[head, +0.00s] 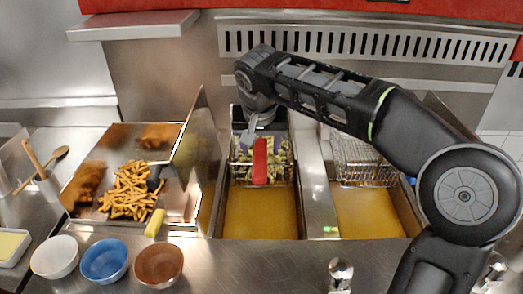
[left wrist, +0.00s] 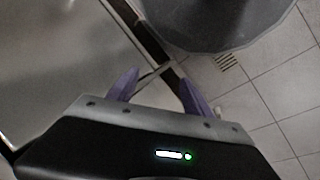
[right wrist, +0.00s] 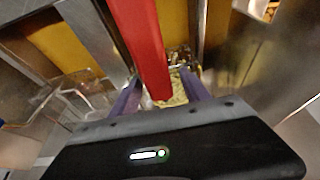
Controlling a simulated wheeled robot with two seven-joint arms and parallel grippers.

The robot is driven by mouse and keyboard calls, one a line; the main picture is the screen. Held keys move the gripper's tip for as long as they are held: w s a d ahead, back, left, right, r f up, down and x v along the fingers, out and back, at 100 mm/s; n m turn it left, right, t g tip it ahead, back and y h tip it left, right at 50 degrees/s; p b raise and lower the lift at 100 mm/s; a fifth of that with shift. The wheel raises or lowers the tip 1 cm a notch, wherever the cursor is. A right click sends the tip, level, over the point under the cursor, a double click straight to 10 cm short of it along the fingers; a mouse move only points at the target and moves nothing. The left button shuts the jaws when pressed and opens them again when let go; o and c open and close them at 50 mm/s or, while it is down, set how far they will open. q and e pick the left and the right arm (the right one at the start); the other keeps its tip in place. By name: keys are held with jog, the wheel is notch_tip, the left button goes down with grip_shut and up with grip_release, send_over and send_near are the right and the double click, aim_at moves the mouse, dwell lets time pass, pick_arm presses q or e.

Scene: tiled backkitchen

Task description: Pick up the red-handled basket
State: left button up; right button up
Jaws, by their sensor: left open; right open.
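The red-handled basket is a wire fry basket with pale fries (head: 279,160) in it, at the back of the left fryer well in the head view. Its red handle (head: 260,162) points toward the front. My right gripper (head: 250,135) is above the basket, near the handle. In the right wrist view the red handle (right wrist: 140,45) runs between the two open fingers (right wrist: 160,92); I cannot tell whether they touch it. My left gripper (left wrist: 158,85) is open and empty in the left wrist view, above the tiled floor, and is out of the head view.
A second wire basket (head: 362,155) sits in the right fryer well. A metal tray (head: 110,135) with fries and fried pieces stands left of the wells. White, blue and brown bowls (head: 158,265) stand at the front left. A metal knob (head: 340,272) rises from the front counter.

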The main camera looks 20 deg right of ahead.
jog(key=x, duration=0.2)
jog(key=shift+w+d+f, duration=0.1)
jog(key=shift+w+f, duration=0.05)
jog(key=shift+f, duration=0.2)
grip_shut()
dwell(0.7)
jog(key=shift+r, duration=0.1)
dwell(0.8)
